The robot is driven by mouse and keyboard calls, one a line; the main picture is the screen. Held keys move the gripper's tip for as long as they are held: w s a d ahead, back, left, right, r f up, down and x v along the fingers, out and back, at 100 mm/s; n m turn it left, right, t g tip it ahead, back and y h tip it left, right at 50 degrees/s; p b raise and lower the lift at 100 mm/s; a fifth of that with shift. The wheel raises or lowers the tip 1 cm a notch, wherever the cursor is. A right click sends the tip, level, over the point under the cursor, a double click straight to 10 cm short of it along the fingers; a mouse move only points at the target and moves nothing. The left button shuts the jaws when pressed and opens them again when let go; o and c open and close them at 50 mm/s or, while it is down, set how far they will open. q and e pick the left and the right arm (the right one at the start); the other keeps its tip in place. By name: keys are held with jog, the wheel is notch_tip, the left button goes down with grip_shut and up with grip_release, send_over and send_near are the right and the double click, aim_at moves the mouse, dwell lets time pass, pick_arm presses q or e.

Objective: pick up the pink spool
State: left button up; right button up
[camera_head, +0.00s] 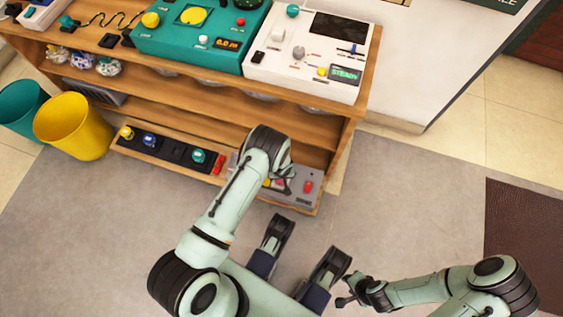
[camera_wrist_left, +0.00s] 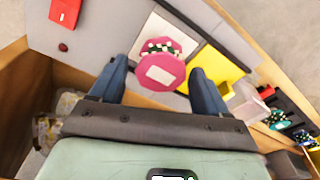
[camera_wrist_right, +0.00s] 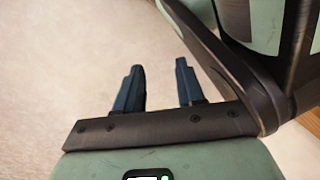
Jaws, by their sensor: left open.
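The pink spool (camera_wrist_left: 160,72) has a pale square label and a patterned band. In the left wrist view it shows between the fingers of my left gripper (camera_wrist_left: 158,75), which is open. The fingers stand apart on both sides; I cannot tell whether the spool is fully between them or just beyond. It is over a white patch on a grey panel (camera_wrist_left: 95,35). In the head view my left gripper (camera_head: 285,182) is at the lower shelf's right end and largely hides the spool. My right gripper (camera_wrist_right: 160,85) is open and empty above the floor.
A yellow block (camera_wrist_left: 212,65) is right beside the spool, and a red block (camera_wrist_left: 65,12) lies farther left. The wooden shelf unit (camera_head: 335,130) has a board above the lower shelf. Yellow (camera_head: 72,125) and teal (camera_head: 22,105) bins stand left. The grey floor in front is open.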

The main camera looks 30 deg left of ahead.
pick_arm(q)
jog(key=shift+a+f, duration=0.1)
jog(key=shift+f, duration=0.75)
jog(key=shift+r, duration=0.1)
jog(key=c, duration=1)
